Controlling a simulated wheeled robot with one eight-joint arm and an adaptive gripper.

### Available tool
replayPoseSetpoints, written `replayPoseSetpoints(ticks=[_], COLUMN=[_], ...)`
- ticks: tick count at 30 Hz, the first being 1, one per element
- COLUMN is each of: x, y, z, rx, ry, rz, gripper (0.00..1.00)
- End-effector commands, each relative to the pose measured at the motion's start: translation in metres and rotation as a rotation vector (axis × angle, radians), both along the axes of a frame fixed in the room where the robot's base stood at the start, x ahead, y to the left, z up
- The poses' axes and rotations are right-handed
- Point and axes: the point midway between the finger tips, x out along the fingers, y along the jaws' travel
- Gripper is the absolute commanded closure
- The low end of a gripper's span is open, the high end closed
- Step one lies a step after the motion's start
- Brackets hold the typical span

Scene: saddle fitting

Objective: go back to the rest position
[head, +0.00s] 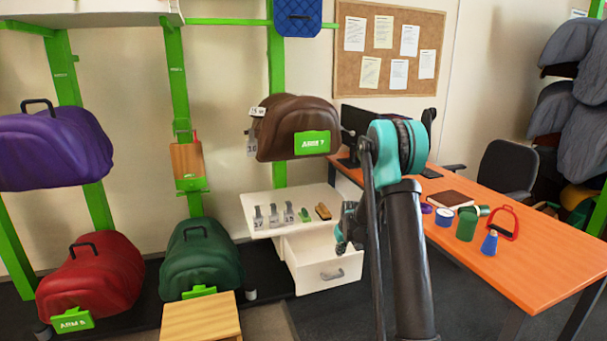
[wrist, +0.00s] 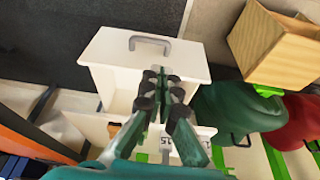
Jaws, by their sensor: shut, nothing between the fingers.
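My gripper (wrist: 160,78) is shut and empty in the wrist view. It hangs over the white drawer unit, its fingertips in front of the open drawer (wrist: 112,80) with the grey handle. In the head view my arm stands right of centre, and my gripper (head: 346,226) shows only in part beside the arm, just right of the white cabinet top (head: 262,205). The fingertips are hard to make out there.
Saddle forms in purple (head: 55,148), red (head: 90,277), green (head: 202,262) and brown (head: 292,125) are at left and centre.

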Motion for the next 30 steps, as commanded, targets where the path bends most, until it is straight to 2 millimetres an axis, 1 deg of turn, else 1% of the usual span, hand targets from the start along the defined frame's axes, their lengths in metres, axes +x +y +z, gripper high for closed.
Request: replayPoseSetpoints(ticks=[1,3,5,6,11,15,17,18,22,26,27,29,30], x=[-0.016,-0.036,-0.054,-0.066,-0.118,-0.166,-0.187,-0.201,-0.248,-0.295,-0.309,-0.330,-0.344], y=[-0.002,-0.004,-0.007,-0.008,-0.014,-0.018,-0.020,-0.021,-0.025,-0.029,-0.030,-0.031,-0.032], z=[0.016,0.034,0.048,0.057,0.087,0.107,0.113,0.117,0.125,0.126,0.126,0.124,0.122], rx=[0.000,0.000,0.001,0.001,0.001,0.002,0.002,0.002,0.003,0.003,0.003,0.004,0.005], ry=[0.000,-0.001,-0.002,-0.002,-0.003,-0.005,-0.005,-0.006,-0.008,-0.010,-0.010,-0.011,-0.011], rz=[-0.011,-0.027,-0.039,-0.049,-0.083,-0.114,-0.127,-0.135,-0.164,-0.193,-0.200,-0.214,-0.222], gripper=[1.00,1.00,1.00,1.00,1.00,1.00,1.00,1.00,1.00,1.00,1.00,1.00,1.00])
